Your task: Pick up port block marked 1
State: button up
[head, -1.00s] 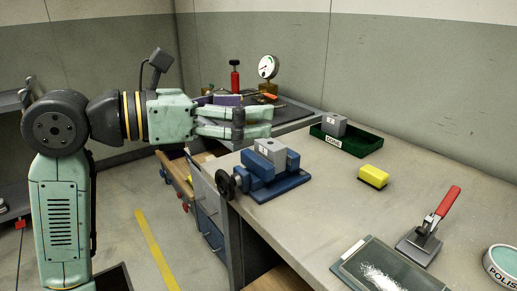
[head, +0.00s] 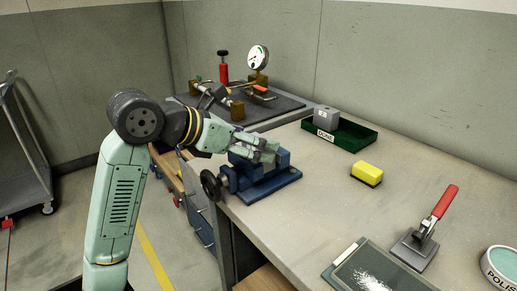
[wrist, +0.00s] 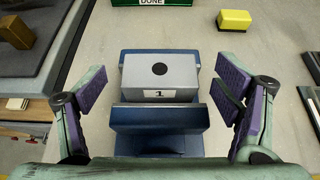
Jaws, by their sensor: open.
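The grey port block marked 1 (wrist: 158,72) sits in the blue vise (wrist: 160,128), between its jaws, with a dark round hole on top and its label facing me. In the head view the vise (head: 272,186) stands at the table's left edge, and my fingers hide most or all of the block. My gripper (wrist: 163,88) is open, with one purple-padded finger left and one right of the block, apart from it in the picture. In the head view my gripper (head: 262,149) is over the vise.
A green tray (head: 352,138) labelled DONE holds another grey block (head: 326,117). A gauge rig (head: 258,60) stands behind. Table between tray and vise is clear.

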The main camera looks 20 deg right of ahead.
jog(key=shift+x, duration=1.15)
jog(key=c, duration=1.4)
jog(key=shift+r, duration=0.1)
